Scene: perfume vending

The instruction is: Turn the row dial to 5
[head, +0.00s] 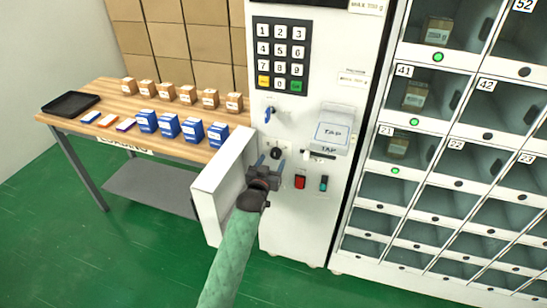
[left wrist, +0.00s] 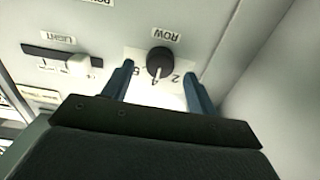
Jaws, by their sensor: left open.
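The row dial (head: 275,153) is a small black knob on the white machine's front panel, below the keypad. In the left wrist view the dial (left wrist: 160,62) appears upside down, with a "ROW" label beside it and a light pointer aimed toward the bottom of the picture. A "2" is readable on one side; other digits are partly hidden by the fingers. My left gripper (head: 269,163) is open just below the dial in the head view. In the wrist view its blue fingers (left wrist: 158,75) stand on either side of the knob; contact cannot be told. My right gripper is out of view.
An open white door (head: 222,185) stands left of my left gripper. A keypad (head: 280,55), a TAP reader (head: 333,135), a red switch (head: 300,182) and a light slider (left wrist: 70,62) are nearby. Lockers are at the right; a wooden table (head: 180,112) with boxes is at the left.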

